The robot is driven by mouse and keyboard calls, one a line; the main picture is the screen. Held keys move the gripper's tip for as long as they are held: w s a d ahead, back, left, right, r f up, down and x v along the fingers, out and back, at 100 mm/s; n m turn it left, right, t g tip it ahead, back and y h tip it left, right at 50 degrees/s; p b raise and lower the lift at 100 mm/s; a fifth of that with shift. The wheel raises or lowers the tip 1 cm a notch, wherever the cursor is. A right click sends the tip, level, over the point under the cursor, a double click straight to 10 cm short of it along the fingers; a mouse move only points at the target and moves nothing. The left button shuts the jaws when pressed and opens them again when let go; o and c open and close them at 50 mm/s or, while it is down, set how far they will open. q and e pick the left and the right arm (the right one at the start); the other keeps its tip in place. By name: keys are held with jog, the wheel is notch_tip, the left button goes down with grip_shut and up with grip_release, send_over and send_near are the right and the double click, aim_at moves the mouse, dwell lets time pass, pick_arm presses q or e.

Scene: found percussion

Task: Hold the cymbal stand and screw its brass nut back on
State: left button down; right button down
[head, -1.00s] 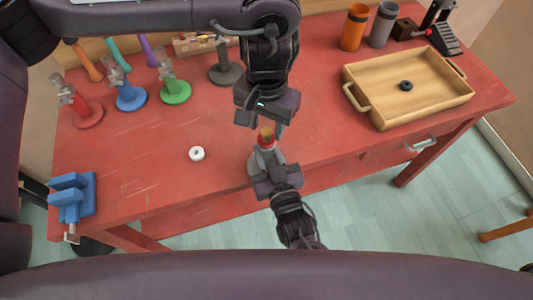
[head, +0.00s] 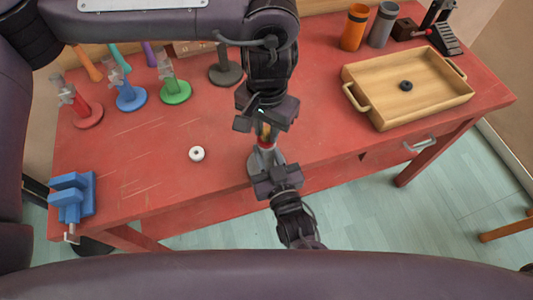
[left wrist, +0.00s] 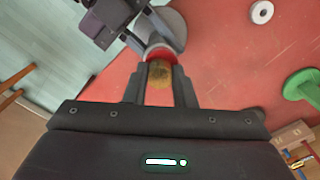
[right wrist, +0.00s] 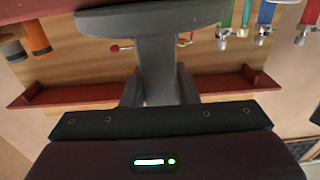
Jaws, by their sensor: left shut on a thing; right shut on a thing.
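The grey cymbal stand (head: 266,158) stands near the table's front edge, its round base partly hidden in the head view. A red ring (left wrist: 176,57) sits at its top. The brass nut (left wrist: 159,80) is at that top, between the fingers of my left gripper (head: 264,130), which is shut on it from above. I cannot tell how far the nut sits on the thread. My right gripper (head: 268,166) is shut on the stand's post from the front. In the right wrist view the grey post (right wrist: 157,65) lies between the fingers.
A white ring (head: 197,154) lies on the red table, left of the stand. A wooden tray (head: 385,117) holding a black ring (head: 406,86) is at the right. Red, blue and green stands (head: 176,92) and a dark stand (head: 225,73) are behind; a blue vise (head: 72,196) is front left.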

pick_arm(q)
jog(key=m, duration=0.7)
jog(key=shift+m, duration=0.3)
jog(key=m, duration=0.6)
jog(key=shift+m, duration=0.3)
jog(key=m, duration=1.2)
jog(key=shift+m, duration=0.4)
jog(key=m, duration=0.6)
jog(key=shift+f+m, duration=0.1)
jog(key=shift+m, duration=0.2)
jog(key=m, duration=1.9)
jog(key=shift+m, duration=0.3)
jog(key=c, duration=1.1)
grip_release()
